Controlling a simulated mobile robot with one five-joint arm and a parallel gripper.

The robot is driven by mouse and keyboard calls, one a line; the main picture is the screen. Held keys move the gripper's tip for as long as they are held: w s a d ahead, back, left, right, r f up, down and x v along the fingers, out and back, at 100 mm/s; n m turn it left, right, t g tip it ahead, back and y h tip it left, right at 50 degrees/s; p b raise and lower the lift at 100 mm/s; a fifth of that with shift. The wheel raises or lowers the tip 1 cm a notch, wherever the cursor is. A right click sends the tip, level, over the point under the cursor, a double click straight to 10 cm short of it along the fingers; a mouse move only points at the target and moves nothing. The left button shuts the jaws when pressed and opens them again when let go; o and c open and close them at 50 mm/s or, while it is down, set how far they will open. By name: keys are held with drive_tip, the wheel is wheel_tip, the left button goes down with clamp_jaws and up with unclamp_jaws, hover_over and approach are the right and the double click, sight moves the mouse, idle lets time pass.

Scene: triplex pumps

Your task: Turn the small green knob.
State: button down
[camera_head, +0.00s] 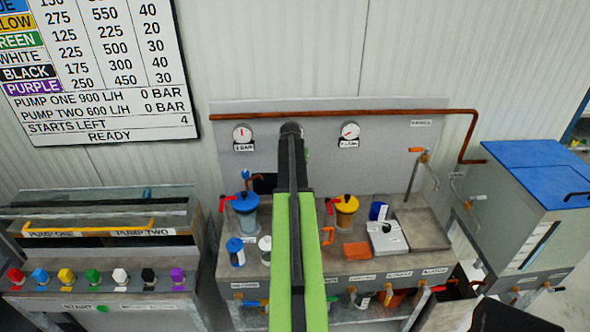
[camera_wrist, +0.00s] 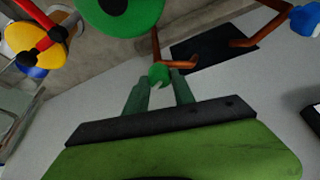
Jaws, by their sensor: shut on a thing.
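The small green knob (camera_wrist: 158,76) shows in the wrist view, on the end of a copper-coloured pipe or arm. My gripper (camera_wrist: 160,82) has its two dark green fingers on either side of the knob and is shut on it. A large green round top (camera_wrist: 125,14) with a black centre lies just beyond the knob. In the head view my own arm covers the middle of the bench, so the knob and my gripper are hidden there.
A blue-topped pump (camera_head: 245,202) stands left of my arm and a yellow-topped pump (camera_head: 346,204) with a red handle stands right. A copper pipe (camera_head: 400,112) crosses the back panel with gauges below. A control box with coloured knobs (camera_head: 92,277) stands at left, a blue-lidded cabinet (camera_head: 540,168) at right.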

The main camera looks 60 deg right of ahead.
drive_tip(key=m+g, duration=0.1)
drive_tip(key=m, duration=0.1)
drive_tip(key=m+g, duration=0.1)
drive_tip(key=m, duration=0.2)
drive_tip(key=shift+w+a, duration=0.15)
drive_tip(key=shift+w, duration=0.05)
drive_tip(key=shift+m, duration=0.3)
drive_tip(key=c, duration=1.1)
unclamp_jaws()
drive_tip(key=p+v, duration=1.6)
drive_tip(key=v, duration=0.1)
drive_tip(key=shift+a+r, duration=0.1)
drive_tip(key=shift+a, duration=0.15)
